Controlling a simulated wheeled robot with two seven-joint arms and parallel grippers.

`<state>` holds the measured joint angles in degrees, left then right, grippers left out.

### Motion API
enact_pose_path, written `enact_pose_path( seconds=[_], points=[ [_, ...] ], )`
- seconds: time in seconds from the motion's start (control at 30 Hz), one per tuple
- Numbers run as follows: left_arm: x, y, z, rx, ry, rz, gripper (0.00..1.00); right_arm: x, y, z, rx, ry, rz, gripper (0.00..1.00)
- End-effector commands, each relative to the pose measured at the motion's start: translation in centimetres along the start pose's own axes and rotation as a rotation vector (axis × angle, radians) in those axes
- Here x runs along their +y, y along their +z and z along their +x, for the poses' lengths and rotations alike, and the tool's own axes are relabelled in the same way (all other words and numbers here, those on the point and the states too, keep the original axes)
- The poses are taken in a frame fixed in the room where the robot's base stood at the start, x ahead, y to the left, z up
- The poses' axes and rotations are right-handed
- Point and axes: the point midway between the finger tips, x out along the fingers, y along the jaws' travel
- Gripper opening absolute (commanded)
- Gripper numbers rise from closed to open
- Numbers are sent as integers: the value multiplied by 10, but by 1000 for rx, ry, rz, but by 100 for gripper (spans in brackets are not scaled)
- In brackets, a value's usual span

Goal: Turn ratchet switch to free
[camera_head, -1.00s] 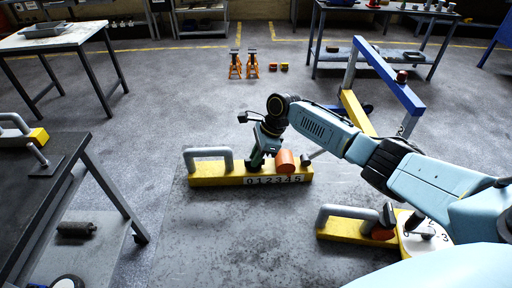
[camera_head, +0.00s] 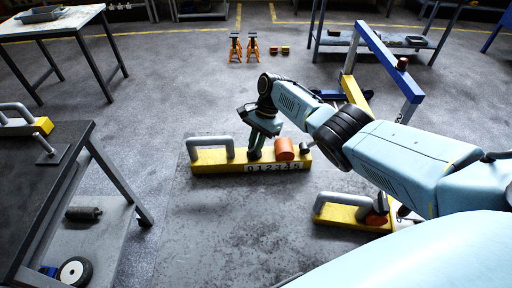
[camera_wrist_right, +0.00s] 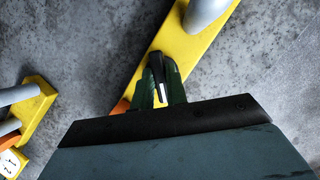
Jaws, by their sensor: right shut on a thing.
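A yellow bar (camera_head: 222,163) lies on the floor, with a grey loop handle at its left end, a scale printed 0 to 5 on its front and an orange cylinder (camera_head: 284,149) on it. My right gripper (camera_head: 256,156) reaches down to the middle of the bar, left of the cylinder. In the right wrist view its green fingers (camera_wrist_right: 161,82) are shut on a small dark piece (camera_wrist_right: 156,66), which I take to be the ratchet switch. The fingers and wrist hide most of it, so its setting cannot be read. My left gripper is not in view.
A second yellow bar (camera_head: 335,213) with a grey handle lies at the lower right, partly under my arm. A blue and yellow frame (camera_head: 384,55) stands behind. A dark table (camera_head: 50,180) is at left. Orange stands (camera_head: 253,48) are far back. The floor between is clear.

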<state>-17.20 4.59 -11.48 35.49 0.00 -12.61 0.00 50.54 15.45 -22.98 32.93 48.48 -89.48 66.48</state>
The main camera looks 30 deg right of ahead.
Motion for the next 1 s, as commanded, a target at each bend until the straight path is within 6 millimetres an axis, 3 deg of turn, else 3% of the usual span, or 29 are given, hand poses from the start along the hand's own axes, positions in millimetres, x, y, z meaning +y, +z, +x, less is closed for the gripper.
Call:
enact_pose_path(
  seconds=[0.5, 1.0],
  points=[
    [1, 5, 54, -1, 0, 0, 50, -5, 0, 2, 3, 181, -448, 0],
    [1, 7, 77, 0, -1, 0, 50, -6, 1, 0, 6, 291, -714, 0]
  ],
)
